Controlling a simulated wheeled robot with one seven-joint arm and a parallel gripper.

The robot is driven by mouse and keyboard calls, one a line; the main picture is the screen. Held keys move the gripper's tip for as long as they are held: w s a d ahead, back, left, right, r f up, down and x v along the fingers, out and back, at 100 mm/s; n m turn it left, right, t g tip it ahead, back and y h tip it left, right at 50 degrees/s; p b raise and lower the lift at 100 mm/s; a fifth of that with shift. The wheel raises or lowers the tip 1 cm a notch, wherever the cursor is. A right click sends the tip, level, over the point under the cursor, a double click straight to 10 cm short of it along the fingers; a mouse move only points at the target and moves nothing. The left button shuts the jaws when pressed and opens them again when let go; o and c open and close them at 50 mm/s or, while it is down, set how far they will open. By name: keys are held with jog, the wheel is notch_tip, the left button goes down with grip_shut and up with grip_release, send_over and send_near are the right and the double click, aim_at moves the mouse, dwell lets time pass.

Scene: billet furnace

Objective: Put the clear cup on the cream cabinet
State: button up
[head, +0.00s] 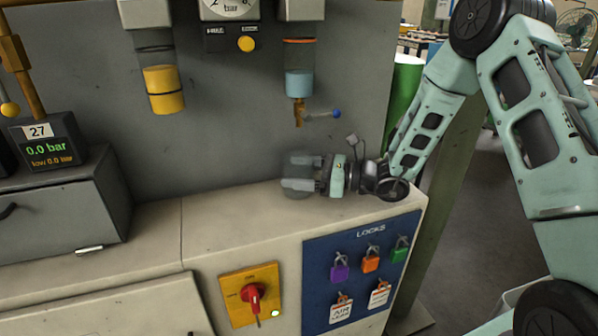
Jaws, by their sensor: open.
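The cream cabinet (228,208) runs along the grey wall, and its top is mostly bare. A clear, smoky-looking cup (291,163) stands near the right end of the cabinet top, close to the wall. My gripper (298,173) reaches in low from the right, just above the top. Its open fingers lie around the cup, one on its near side and one on its far side. Part of the cup is hidden behind the near finger, and I cannot tell whether either finger touches it.
A grey box (67,205) with a pressure display (46,146) stands at the left. Filter bowls hang on the wall above, one with a blue-knobbed drain valve (336,114). A blue lock board (355,275) and red rotary switch (254,295) are on the cabinet front.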

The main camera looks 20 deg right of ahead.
jog(key=v, duration=1.2)
jog(key=shift+p, duration=0.4)
jog(key=s+a+n+g, duration=0.1)
jog(key=a+g, duration=0.1)
jog(key=s+a+r+n+g, duration=0.1)
jog(key=s+a+n, duration=0.1)
jog(key=a, duration=0.1)
jog(key=s+a+r+n+g, duration=0.1)
jog(key=a+g, duration=0.1)
jog(key=shift+s+a+n+g+y, duration=0.15)
jog(key=shift+a+n+g+y, duration=0.15)
jog(key=shift+n, duration=0.1)
jog(key=s+a+r+n+g+h, duration=0.1)
jog(key=s+a+n+h, duration=0.3)
jog(key=s+n+h, duration=0.3)
jog(key=s+a+r+n+g+h, duration=0.1)
jog(key=s+a+n+h, duration=0.4)
jog(key=s+n, duration=1.1)
jog(key=n+g+h, duration=0.1)
jog(key=n+h, duration=0.2)
jog(key=n, duration=0.1)
jog(key=shift+h, duration=0.3)
jog(key=shift+s, duration=0.1)
